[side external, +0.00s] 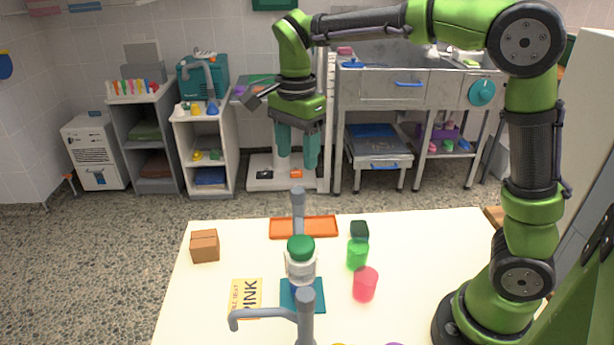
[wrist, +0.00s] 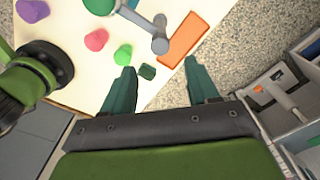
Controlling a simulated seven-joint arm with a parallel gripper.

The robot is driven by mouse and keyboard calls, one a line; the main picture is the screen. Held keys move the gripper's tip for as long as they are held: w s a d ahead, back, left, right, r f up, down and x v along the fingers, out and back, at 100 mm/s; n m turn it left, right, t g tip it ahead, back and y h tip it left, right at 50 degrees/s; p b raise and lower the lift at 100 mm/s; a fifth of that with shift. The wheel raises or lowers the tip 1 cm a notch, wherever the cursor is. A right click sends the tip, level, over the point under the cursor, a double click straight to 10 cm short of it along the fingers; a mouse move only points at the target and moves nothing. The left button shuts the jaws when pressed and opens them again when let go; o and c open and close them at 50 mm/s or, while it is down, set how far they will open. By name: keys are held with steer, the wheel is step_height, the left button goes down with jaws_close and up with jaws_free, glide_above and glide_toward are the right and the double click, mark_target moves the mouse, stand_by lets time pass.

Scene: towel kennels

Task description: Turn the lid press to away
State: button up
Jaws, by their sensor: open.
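Two grey fixtures stand on the pale table, and I cannot tell for sure which is the lid press. The rear grey fixture (side external: 298,205) stands behind a clear jar (side external: 300,266) with a green lid (side external: 300,246). The front grey fixture (side external: 305,315) is a post with a bar pointing left, its end bent down. In the wrist view a grey fixture (wrist: 160,45) with a bar shows beside the green lid (wrist: 98,5). My gripper (side external: 297,152) is open and empty, high above the table's far edge; its fingers also show in the wrist view (wrist: 160,72).
An orange tray (side external: 283,235) lies at the table's far edge. A green cup (side external: 357,255), a dark green block (side external: 359,229) and a pink cup (side external: 365,285) stand right of the jar. A brown box (side external: 204,246) and a yellow PINK card (side external: 246,293) are left.

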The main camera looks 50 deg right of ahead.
mark_target(298, 190)
step_height(298, 190, down, 9)
stand_by(0.3)
jaws_close()
stand_by(0.3)
